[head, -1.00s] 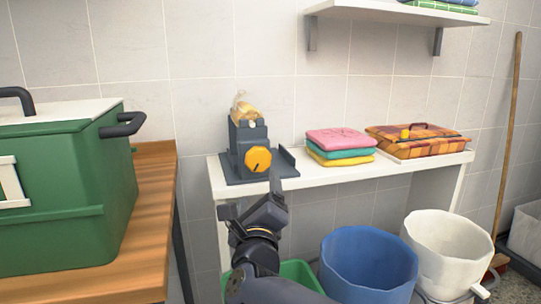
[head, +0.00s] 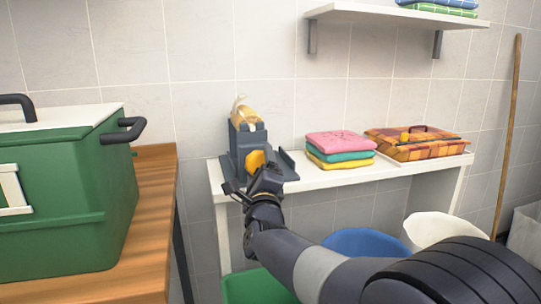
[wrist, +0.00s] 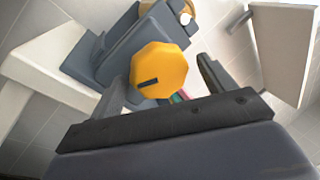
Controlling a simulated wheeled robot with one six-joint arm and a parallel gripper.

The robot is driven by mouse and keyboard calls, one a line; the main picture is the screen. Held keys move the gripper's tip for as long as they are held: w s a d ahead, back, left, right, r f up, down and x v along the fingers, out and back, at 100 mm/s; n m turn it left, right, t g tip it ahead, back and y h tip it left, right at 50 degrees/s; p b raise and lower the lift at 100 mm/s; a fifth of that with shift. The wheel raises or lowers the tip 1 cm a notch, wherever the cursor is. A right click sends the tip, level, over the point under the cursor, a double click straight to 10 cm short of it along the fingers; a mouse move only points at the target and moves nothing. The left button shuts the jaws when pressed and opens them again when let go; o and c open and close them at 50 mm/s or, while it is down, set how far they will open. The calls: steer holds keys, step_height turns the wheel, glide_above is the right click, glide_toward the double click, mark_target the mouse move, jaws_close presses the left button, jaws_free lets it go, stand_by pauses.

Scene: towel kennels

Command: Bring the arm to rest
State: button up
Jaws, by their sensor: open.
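My gripper (head: 250,184) is in the middle of the head view, in front of a dark grey device (head: 239,148) with a yellow-orange knob (head: 256,159). The knob also shows in the wrist view (wrist: 160,70), with a dark mark on its face, between my two fingers. My gripper is open. I cannot tell whether the fingers touch the knob. In the head view my gripper hides the knob's lower part. A clear bag with yellowish contents (head: 242,113) sits on top of the device.
The device stands on a white shelf table (head: 333,179) beside folded towels (head: 340,147) and a plaid orange case (head: 415,143). Blue (head: 366,243), white (head: 444,229) and green (head: 252,287) bins are below. A green box (head: 60,195) stands on a wooden counter (head: 146,230) at left.

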steer(key=n+g+y+p, duration=0.1)
steer(key=n+y+p, duration=0.2)
steer(key=n+p, duration=0.5)
steer(key=n+g+y+p, duration=0.2)
steer(key=n+y+p, duration=0.1)
steer(key=n+p, duration=0.5)
steer(key=r+n+g+y+p, duration=0.1)
steer(key=n+y+p, duration=0.2)
steer(key=n+p, duration=0.6)
steer(key=shift+w+d+g, duration=0.1)
steer(key=shift+d+g, duration=0.2)
steer(key=shift+d, duration=0.05)
steer(key=shift+f+n, duration=0.1)
steer(key=shift+n, duration=0.2)
